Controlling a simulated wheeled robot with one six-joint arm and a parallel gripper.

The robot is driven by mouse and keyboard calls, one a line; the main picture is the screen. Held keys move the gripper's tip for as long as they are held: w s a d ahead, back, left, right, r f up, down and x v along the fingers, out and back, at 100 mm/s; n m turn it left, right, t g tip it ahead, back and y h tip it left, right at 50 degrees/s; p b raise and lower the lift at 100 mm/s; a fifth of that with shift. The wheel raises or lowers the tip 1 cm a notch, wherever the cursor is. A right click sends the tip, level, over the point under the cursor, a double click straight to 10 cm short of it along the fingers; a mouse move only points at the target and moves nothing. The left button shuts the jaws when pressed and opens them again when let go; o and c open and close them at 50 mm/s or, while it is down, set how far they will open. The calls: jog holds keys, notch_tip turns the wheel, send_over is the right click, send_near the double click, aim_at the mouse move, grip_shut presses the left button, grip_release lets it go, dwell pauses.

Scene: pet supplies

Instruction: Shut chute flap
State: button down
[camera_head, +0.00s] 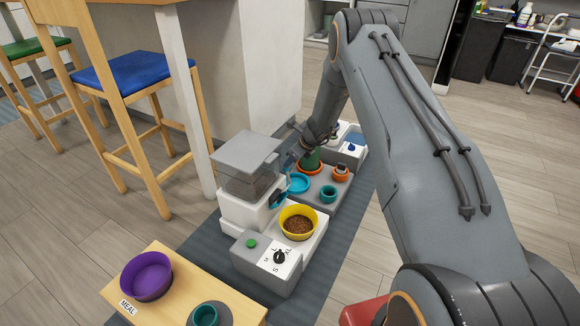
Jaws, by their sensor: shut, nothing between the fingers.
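A pet feeder (238,212) has a white body, a clear grey hopper on top and a grey base. A small blue-teal part that looks like the chute flap (278,198) is on the right side of the feeder, above the yellow bowl. It seems to stick out at a tilt, but it is too small to tell how far open it is. A yellow bowl (298,236) of brown kibble stands on the base below it. My gripper (289,160) is just right of the hopper, behind and above the flap. It is shut and empty, and appears apart from the flap. The fingertips are small and partly unclear.
Behind the bowl, a grey unit holds a teal dish (299,182), a teal cup (328,194), an orange cup (340,173) and a green cone (310,160). A wooden stand (175,290) with a purple bowl (146,275) is at front left. My arm fills the right.

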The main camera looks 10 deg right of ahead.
jog(key=shift+w+a+f, duration=0.15)
jog(key=shift+w+a, duration=0.65)
jog(key=shift+a, duration=0.15)
jog(key=p+v, duration=0.2)
jog(key=v, duration=0.5)
jog(key=shift+s+r, duration=0.15)
jog(key=shift+r, duration=0.2)
jog(key=shift+d, duration=0.2)
